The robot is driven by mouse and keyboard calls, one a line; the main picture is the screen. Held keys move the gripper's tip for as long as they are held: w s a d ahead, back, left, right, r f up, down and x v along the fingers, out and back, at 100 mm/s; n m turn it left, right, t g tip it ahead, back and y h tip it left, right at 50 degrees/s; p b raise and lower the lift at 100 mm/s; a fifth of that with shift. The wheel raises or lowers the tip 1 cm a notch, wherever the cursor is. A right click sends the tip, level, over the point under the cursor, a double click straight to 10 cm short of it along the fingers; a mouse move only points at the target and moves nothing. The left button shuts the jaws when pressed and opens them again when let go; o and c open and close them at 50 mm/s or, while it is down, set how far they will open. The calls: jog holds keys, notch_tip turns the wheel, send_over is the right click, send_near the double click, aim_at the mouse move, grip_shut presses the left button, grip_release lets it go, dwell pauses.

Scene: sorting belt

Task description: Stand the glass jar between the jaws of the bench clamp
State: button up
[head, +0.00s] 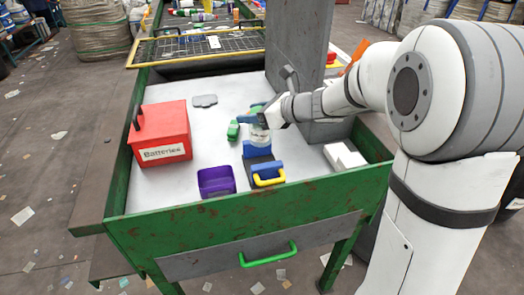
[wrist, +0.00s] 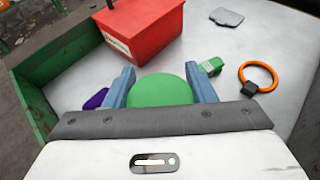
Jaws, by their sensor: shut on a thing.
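My gripper (head: 258,117) points down over the bench, and its blue fingers are shut on the glass jar (head: 259,136). In the wrist view the jar's round green lid (wrist: 160,90) fills the space between the two fingers (wrist: 163,92). The bench clamp (head: 263,164) has blue jaws, a dark body and a yellow handle at the front. The jar appears upright, directly above or behind the clamp's near blue jaw. I cannot tell whether its base touches the clamp, and the clamp is hidden in the wrist view.
A red battery box (head: 164,133) stands left on the white bench top (head: 190,88). A purple bin (head: 216,181) is left of the clamp. A small green item (head: 233,130) lies near the gripper. An orange ring (wrist: 258,77) lies right in the wrist view. A grey column (head: 298,50) stands behind.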

aim_at(254, 141)
jog(key=f, duration=0.4)
jog(key=f+b, duration=0.1)
jog(key=f, duration=0.1)
jog(key=shift+w, duration=0.3)
jog(key=shift+s+f, duration=0.1)
jog(key=shift+f, duration=1.8)
jog(key=shift+f+b, duration=0.15)
jog(key=shift+b, duration=0.15)
jog(key=o, duration=1.1)
jog(key=shift+c, duration=0.2)
